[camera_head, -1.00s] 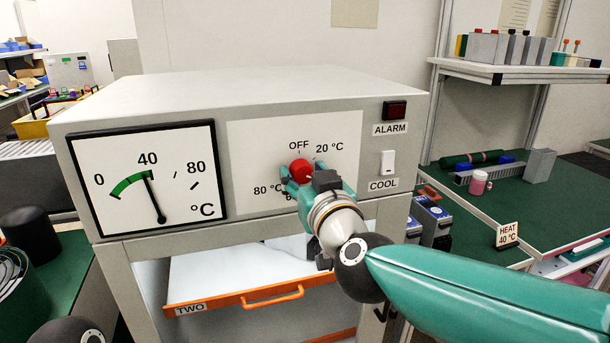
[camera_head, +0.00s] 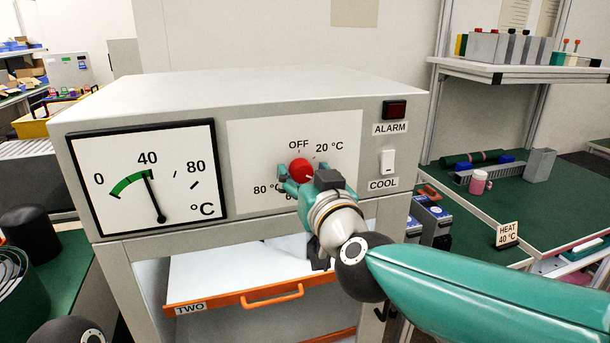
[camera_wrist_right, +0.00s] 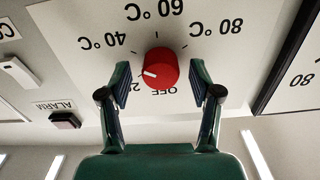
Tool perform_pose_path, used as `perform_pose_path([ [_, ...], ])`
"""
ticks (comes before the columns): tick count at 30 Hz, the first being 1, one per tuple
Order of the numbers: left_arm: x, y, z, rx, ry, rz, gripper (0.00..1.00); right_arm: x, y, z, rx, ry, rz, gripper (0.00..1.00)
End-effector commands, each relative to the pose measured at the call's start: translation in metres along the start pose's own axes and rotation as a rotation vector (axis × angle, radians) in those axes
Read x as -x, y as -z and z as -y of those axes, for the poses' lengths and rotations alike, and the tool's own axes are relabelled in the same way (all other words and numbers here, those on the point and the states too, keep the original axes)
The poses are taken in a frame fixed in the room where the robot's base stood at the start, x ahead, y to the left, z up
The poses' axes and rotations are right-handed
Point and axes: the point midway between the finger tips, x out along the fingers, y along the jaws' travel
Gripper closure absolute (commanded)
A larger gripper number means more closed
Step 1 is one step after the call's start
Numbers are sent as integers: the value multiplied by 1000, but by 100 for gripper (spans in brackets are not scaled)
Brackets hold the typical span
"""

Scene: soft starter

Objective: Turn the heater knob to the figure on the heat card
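The red heater knob (camera_head: 301,169) sits on the white panel of the grey cabinet, ringed by OFF, 20, 40, 60 and 80 °C marks. In the upside-down right wrist view, the knob (camera_wrist_right: 161,68) has a white pointer mark toward the 20 °C side, not at the 40 tick. My right gripper (camera_head: 304,180) is at the knob. In its wrist view the two fingers (camera_wrist_right: 162,84) stand open on either side, with a visible gap to the knob. The heat card (camera_head: 508,235) reads HEAT 40 °C. My left gripper is out of view.
A gauge (camera_head: 148,178) on the cabinet has its needle near 40. An alarm lamp (camera_head: 395,111) and a white COOL switch (camera_head: 388,163) lie right of the panel. An orange-edged drawer (camera_head: 250,296) marked TWO is below. A pink mug (camera_head: 479,182) stands on the right bench.

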Motion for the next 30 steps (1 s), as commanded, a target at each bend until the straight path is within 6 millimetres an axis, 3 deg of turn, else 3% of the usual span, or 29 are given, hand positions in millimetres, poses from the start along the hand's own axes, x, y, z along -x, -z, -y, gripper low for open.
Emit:
perform_pose_path([
  [11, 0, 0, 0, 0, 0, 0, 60, 9, 1, 1, 1, 2, 0, 36],
  [24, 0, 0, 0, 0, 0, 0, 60, 89, 0, 0, 0, 3, -3, 36],
  [30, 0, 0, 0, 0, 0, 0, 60, 114, -1, 0, 0, 2, 0, 36],
])
